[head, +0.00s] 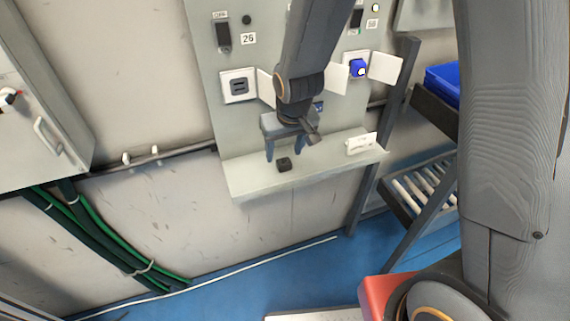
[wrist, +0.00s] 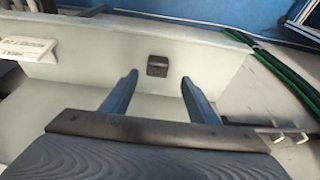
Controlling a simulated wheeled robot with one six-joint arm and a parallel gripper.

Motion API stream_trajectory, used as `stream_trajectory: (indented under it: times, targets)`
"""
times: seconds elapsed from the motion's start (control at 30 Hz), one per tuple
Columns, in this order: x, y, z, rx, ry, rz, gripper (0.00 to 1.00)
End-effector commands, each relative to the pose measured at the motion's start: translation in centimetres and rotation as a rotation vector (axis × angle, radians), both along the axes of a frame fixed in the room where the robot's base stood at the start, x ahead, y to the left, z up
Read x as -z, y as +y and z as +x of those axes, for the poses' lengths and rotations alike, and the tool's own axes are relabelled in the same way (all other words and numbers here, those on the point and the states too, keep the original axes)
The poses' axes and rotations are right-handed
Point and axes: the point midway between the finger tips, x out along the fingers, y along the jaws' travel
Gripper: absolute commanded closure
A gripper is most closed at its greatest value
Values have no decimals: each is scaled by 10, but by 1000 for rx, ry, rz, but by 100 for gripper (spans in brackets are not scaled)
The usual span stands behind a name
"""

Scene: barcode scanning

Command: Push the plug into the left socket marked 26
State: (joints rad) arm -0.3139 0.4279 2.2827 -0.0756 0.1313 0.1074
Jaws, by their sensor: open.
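A small black plug (head: 284,164) lies on the grey shelf (head: 255,183) below the wall panel; it also shows in the wrist view (wrist: 157,66). My gripper (head: 285,156) is open and empty above the shelf, its fingers pointing down. In the wrist view the plug appears between and just beyond the fingertips (wrist: 159,79), apart from them. The left socket (head: 239,86) is a white frame with a dark face, its white flap open to the right. The label 26 (head: 248,39) is above it. My arm hides the panel's middle.
The right socket (head: 358,68) holds a blue plug and has an open flap (head: 385,68). A white block with print (head: 361,144) stands on the shelf's right end. A dark rack with a blue bin (head: 443,83) is at the right. The shelf around the black plug is clear.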

Motion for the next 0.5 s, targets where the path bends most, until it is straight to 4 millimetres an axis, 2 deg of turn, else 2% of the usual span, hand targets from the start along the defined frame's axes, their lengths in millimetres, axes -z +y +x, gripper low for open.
stream_trajectory:
  times: [0.5]
  targets:
    - [47,-2,14,-2,1,-1,45]
